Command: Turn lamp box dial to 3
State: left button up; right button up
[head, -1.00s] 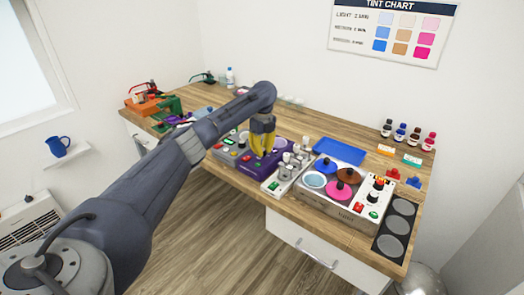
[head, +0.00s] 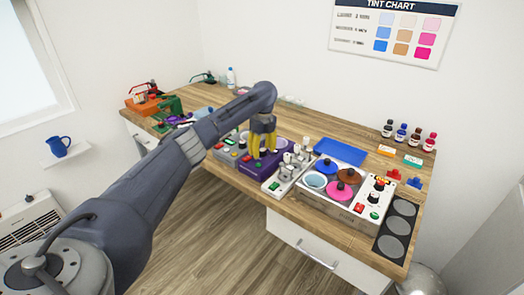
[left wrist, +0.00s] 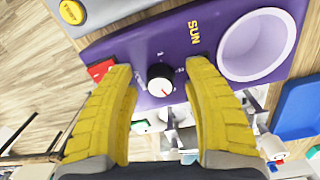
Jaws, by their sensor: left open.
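The purple lamp box (head: 251,166) stands near the front edge of the bench, and it fills the middle of the left wrist view (left wrist: 150,42) with the word SUN on it. Its dial (left wrist: 160,79) is a black knob with a white top and a short red mark towards the lower right. Small white figures surround the dial, too small to read surely. My left gripper (head: 264,153) is open over the box. In the left wrist view its yellow fingers (left wrist: 162,72) stand on either side of the dial, with gaps. I cannot tell their height above it. My right gripper is not in view.
A red switch (left wrist: 101,69) and a round pale well (left wrist: 257,45) flank the dial on the box. A grey-white unit with knobs (head: 279,178) stands close to its right. A blue tray (head: 340,151) lies further right. A grey box with buttons stands to the left.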

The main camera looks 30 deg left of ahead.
aim_at(263, 149)
pick_arm(q)
jog(key=shift+r, duration=0.1)
notch_tip(263, 149, up, 12)
jog(key=shift+w, duration=0.15)
dwell(0.5)
dwell(0.4)
